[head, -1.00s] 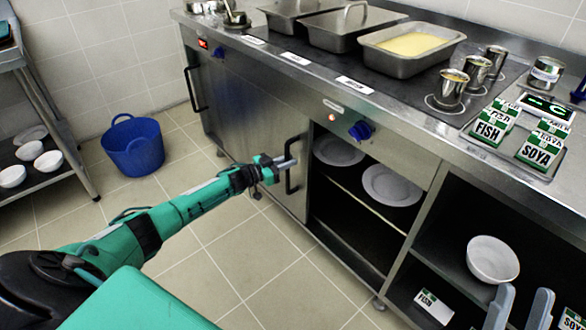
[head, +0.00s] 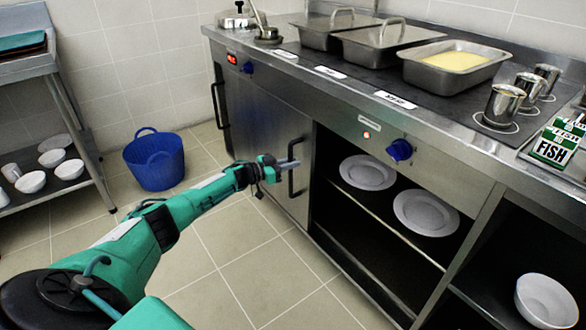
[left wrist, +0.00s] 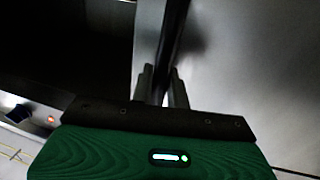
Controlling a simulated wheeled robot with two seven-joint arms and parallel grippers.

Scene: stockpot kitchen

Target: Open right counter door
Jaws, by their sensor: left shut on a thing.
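The right counter door (head: 268,138) is a steel sliding panel in the counter front. It is partly open, with a wide gap to its right showing the shelves inside. Its dark vertical handle (head: 291,183) stands near its right edge. My left gripper (head: 284,164) is at the handle, shut on it. In the left wrist view the two fingers (left wrist: 160,88) sit on either side of the dark handle bar (left wrist: 174,45), with the steel door face to the right and the dark opening to the left. My right gripper is out of view.
Plates (head: 426,213) lie on the shelf inside the opening. Another dark handle (head: 219,104) is farther left. A blue basket (head: 154,160) stands on the floor left of the counter, near a shelf unit (head: 66,95). Lidded pans (head: 385,47) stand on top. Floor before the counter is clear.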

